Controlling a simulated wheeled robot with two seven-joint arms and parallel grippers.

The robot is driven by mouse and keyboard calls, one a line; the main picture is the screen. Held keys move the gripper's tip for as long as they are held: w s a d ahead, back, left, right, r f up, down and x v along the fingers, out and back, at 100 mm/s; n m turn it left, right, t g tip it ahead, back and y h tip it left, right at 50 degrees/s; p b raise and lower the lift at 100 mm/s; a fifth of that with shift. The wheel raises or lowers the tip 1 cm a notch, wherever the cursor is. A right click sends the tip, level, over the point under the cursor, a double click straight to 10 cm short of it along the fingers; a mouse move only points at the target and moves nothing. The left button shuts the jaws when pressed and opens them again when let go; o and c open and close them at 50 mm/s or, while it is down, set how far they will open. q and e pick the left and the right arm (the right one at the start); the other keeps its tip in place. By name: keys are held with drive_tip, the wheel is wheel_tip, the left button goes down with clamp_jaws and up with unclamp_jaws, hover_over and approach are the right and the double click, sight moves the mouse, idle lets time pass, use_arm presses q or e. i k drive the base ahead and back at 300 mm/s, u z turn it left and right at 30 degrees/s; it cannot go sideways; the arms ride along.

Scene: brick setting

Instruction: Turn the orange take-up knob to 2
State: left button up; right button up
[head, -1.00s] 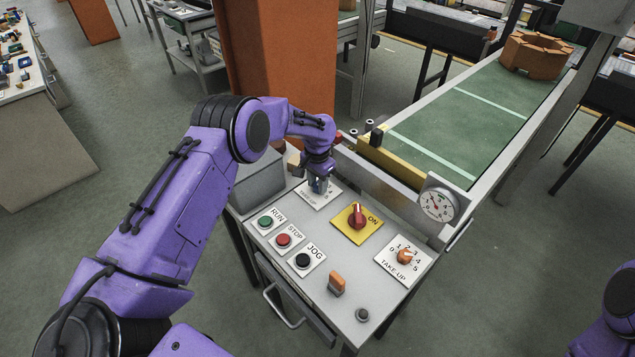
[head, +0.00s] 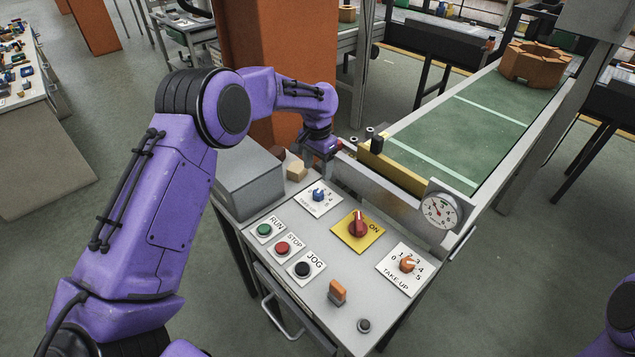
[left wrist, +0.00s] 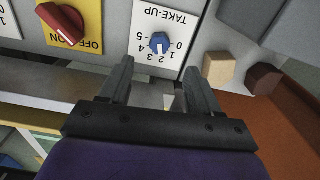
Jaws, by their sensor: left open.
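The orange take-up knob (head: 407,264) sits on a white 0-to-5 TAKE-UP plate (head: 396,284) at the panel's right; its exact setting is too small to read. A blue knob (head: 319,195) sits on another TAKE-UP plate at the panel's far left. In the left wrist view the blue knob (left wrist: 159,43) has its white mark towards about 2. My left gripper (left wrist: 157,78) is open and empty, its fingers apart from the blue knob. My right gripper is out of view.
The panel also holds a red switch (head: 358,225), RUN (head: 264,230), STOP (head: 282,248) and JOG (head: 302,269) buttons, and an orange rocker (head: 337,291). A round gauge (head: 439,210) stands up beside the conveyor (head: 470,125). A grey box (head: 250,180) stands at left.

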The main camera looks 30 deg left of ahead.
sight(407, 265)
drive_tip(key=k, duration=1)
